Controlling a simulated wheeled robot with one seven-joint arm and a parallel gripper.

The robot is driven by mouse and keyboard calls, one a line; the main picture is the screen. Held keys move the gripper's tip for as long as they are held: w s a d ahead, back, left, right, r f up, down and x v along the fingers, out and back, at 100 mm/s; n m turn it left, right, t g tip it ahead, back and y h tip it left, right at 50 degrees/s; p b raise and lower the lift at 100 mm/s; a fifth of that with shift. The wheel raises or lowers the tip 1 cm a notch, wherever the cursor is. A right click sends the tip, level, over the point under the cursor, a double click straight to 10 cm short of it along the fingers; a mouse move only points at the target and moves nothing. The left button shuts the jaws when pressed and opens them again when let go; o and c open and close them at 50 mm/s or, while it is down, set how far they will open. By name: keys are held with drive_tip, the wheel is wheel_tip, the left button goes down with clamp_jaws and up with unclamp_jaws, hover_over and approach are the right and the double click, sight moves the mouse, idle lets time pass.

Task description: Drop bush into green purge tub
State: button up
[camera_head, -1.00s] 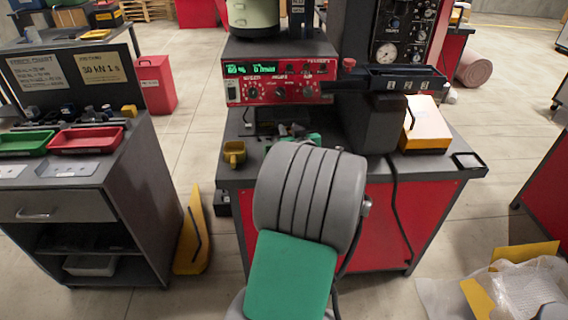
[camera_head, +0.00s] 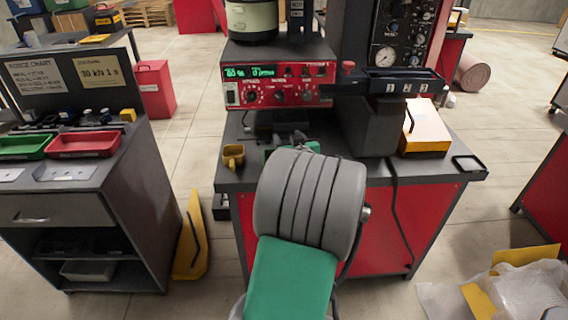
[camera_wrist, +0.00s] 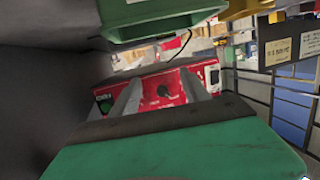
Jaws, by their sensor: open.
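My gripper (camera_wrist: 158,88) shows in the wrist view with its two grey fingers apart and nothing visible between them. In the head view my arm hides most of it, above the workbench in front of the red control panel (camera_head: 278,93). A green open tray (camera_head: 22,147) sits on the left cabinet beside a red one. A green edged thing (camera_wrist: 160,12) hangs into the top of the wrist view, close to the fingers; I cannot tell whether it is the purge tub. I cannot make out the bush in either view.
A yellow cup (camera_head: 233,156) stands on the workbench's left edge. The red tray (camera_head: 84,143) is on the left cabinet. A yellow floor sign (camera_head: 191,236) stands between cabinet and bench.

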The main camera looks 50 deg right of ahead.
drive_tip(key=v, duration=0.7)
drive_tip(key=shift+s+a, duration=0.15)
drive_tip(key=shift+a, duration=0.05)
